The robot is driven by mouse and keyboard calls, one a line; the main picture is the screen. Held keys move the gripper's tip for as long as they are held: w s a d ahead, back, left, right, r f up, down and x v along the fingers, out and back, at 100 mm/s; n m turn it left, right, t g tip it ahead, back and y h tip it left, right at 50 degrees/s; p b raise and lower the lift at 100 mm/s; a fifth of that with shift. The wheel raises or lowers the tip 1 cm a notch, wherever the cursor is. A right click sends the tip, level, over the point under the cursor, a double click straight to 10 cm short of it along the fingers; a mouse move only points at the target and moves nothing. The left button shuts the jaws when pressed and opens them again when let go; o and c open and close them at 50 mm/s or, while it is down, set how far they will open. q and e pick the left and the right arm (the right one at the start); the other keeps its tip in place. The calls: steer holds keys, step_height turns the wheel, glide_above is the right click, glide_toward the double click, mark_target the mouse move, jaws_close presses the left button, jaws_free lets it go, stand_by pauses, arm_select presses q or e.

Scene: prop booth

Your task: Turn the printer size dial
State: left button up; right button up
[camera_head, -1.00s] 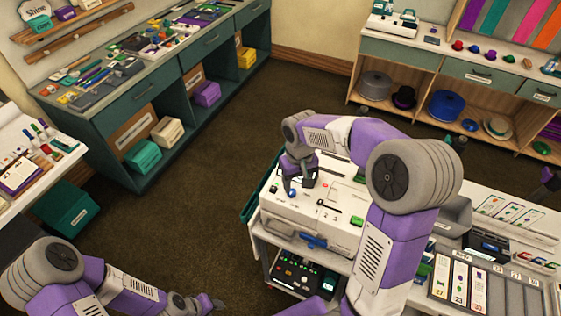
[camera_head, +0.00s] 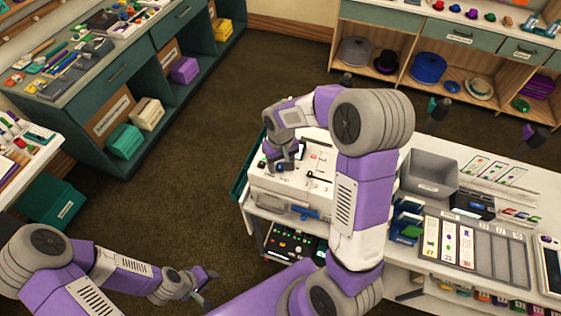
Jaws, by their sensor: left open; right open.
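The printer (camera_head: 262,190) is a white boxy machine on top of a cart, in the middle of the head view. A small blue dial (camera_head: 279,168) shows on its top panel, partly covered by my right gripper. My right gripper (camera_head: 277,172) comes down from above over the panel, open, with its fingers close around or beside the dial; I cannot tell whether they touch it. My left gripper (camera_head: 209,289) is open and empty at the lower left, low over the floor and away from the printer.
A blue handle (camera_head: 305,212) is on the printer's front. To the right a white table holds a grey bin (camera_head: 429,172) and a card rack (camera_head: 486,250). Teal cabinets (camera_head: 135,115) stand at the upper left. Brown floor lies clear between them and the printer.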

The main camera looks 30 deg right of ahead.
steer(key=c, duration=1.1)
steer(key=shift+o, duration=0.2)
steer(key=shift+n, duration=0.4)
steer(key=n, duration=0.3)
steer(key=shift+n, duration=2.6)
steer(key=o, duration=1.1)
steer(key=shift+c, duration=0.2)
